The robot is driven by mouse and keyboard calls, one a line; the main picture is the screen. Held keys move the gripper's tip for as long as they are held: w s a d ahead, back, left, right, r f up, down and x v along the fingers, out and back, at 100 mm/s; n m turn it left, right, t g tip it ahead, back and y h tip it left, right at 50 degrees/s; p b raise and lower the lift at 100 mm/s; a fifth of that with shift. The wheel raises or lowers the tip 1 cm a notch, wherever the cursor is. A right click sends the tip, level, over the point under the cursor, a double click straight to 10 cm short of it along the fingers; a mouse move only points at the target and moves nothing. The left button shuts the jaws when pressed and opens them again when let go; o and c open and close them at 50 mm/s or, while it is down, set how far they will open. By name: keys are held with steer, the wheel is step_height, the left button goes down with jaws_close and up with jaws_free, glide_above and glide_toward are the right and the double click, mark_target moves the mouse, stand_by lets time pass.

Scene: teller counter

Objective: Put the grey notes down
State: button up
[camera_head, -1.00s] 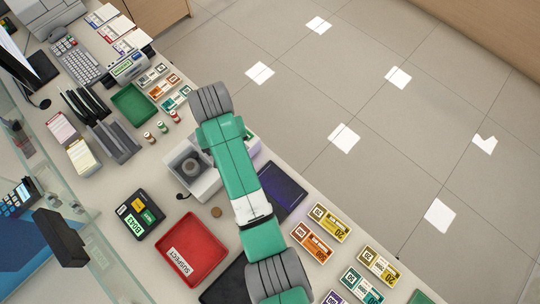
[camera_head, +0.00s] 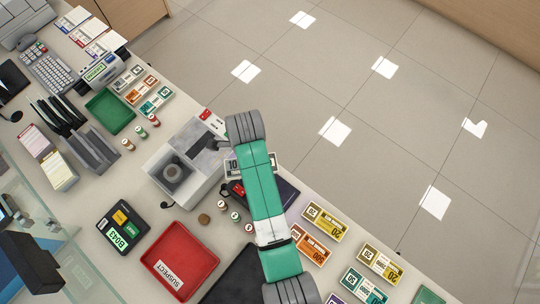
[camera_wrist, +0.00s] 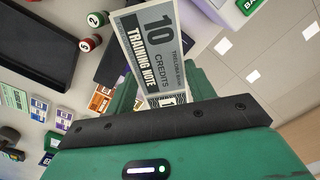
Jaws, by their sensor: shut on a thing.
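The grey notes (camera_head: 234,166) form a bundle marked 10, partly hidden behind my green arm in the head view. In the wrist view the notes (camera_wrist: 152,48) read "10 credits, training note" and stick out past the dark edge of my gripper (camera_wrist: 162,92). My gripper is shut on them. In the head view my gripper is mostly hidden under the arm, beside the right side of a grey-white counting machine (camera_head: 159,184). I cannot tell whether the notes touch anything below.
A red SUSPECT tray (camera_head: 180,257), a dark tray (camera_head: 237,280) and several coin rolls (camera_head: 222,205) lie near. Yellow notes (camera_head: 325,222) and orange notes (camera_head: 310,247) lie along the right edge. A green tray (camera_head: 110,110) stands at upper left. The floor lies beyond the counter edge.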

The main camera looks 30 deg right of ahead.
steer(key=s+d+f+m+b, duration=0.1)
steer(key=f+m, duration=0.2)
steer(key=f, duration=0.2)
steer(key=s+d+f+m+b, duration=0.1)
steer(key=d+f+m, duration=0.1)
steer(key=f, duration=0.3)
steer(key=s+d+f+m+b, duration=0.1)
steer(key=f+m, duration=0.3)
steer(key=f, duration=0.1)
steer(key=shift+s+d+m+b, duration=0.2)
steer(key=shift+s+m+b, duration=0.1)
steer(key=shift+m+b, duration=0.1)
steer(key=shift+f, duration=0.15)
steer(key=o, duration=1)
step_height(320, 180, up, 12)
steer(key=p, duration=0.2)
steer(key=shift+p, duration=0.3)
steer(key=shift+w+r, duration=0.1)
steer(key=shift+r, duration=0.15)
